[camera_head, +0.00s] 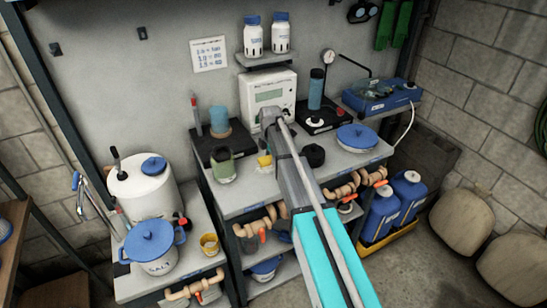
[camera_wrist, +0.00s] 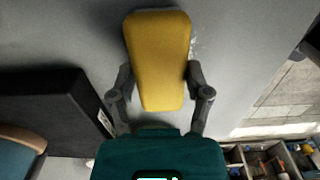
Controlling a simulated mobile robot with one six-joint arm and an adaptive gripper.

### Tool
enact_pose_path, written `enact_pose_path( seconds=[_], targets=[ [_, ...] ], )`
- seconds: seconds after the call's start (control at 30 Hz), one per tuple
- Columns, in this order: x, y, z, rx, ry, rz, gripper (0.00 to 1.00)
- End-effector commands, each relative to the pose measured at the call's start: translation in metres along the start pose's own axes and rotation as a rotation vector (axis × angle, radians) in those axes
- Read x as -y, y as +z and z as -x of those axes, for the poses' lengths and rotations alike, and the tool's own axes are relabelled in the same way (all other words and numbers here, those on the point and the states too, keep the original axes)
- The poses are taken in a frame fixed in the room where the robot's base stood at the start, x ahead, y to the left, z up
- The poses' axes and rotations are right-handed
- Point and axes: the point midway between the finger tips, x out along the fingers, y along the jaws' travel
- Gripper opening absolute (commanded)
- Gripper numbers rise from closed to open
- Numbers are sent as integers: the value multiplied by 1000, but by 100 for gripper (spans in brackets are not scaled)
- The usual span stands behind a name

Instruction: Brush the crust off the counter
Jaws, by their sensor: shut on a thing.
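My gripper (camera_wrist: 159,85) is shut on a yellow block (camera_wrist: 158,50), a sponge or brush body, with one finger on each side of it. The block is over the grey counter (camera_wrist: 235,60); I cannot tell whether it touches the surface. White crust specks (camera_wrist: 194,46) show on the counter just right of the block in the wrist view. In the head view a small yellow piece (camera_head: 264,161), likely the same block, shows left of my arm on the middle counter (camera_head: 240,192). My arm hides my gripper there.
A black base (camera_wrist: 55,110) stands left of the block in the wrist view. In the head view, a greenish glass jar (camera_head: 222,165), a black knob-like item (camera_head: 314,155) and a white meter (camera_head: 270,93) stand near. A blue-lidded dish (camera_head: 357,137) sits at right.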

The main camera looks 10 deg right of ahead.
Motion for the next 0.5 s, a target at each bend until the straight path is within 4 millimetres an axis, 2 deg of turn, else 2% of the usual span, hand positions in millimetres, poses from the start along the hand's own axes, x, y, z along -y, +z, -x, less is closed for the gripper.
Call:
enact_pose_path(
  seconds=[0.5],
  targets=[
    [0,-6,-1,0,0,1,25]
  ],
)
